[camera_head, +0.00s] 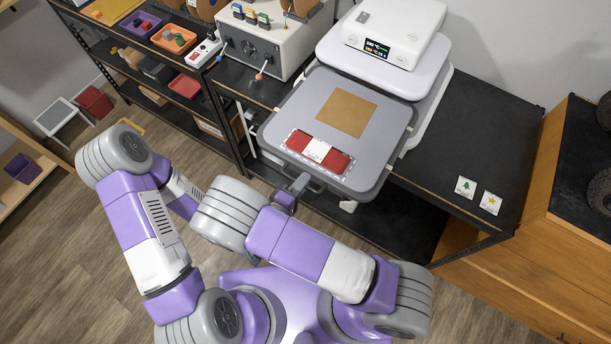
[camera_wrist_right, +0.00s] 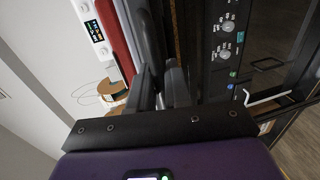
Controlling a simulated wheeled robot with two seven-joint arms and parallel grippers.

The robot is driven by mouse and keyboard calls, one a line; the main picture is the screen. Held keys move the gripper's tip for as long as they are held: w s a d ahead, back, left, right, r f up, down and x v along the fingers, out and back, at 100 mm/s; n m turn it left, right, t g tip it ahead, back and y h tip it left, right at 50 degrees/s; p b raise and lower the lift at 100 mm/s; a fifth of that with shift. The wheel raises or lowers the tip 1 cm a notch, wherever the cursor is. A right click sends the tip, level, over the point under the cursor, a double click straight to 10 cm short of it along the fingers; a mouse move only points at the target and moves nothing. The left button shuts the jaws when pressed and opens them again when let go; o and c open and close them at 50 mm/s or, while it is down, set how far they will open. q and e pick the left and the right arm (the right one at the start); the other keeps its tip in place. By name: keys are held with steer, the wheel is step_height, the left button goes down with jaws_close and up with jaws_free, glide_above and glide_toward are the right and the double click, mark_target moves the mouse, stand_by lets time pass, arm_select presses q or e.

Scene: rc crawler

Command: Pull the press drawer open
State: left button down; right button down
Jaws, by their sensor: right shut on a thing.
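The press drawer (camera_head: 385,160) is a grey rounded tray that juts out from under the white heat press (camera_head: 395,30). A tan square sheet (camera_head: 347,113) and a red-and-white piece (camera_head: 318,151) in a clear frame lie on it. A dark handle is at its front edge. My right gripper (camera_head: 299,185) is shut on that handle, which the fingers partly hide. In the right wrist view, the gripper (camera_wrist_right: 158,85) closes at the drawer's dark edge. My left gripper is out of sight; its forearm passes behind my right arm.
The press stands on a black table (camera_head: 480,140) with two small picture cards at its right. A beige machine (camera_head: 270,40) with knobs stands left of the press. A wooden cabinet (camera_head: 560,240) is at the right.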

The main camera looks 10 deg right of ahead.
steer(key=c, duration=1.3)
jaws_free()
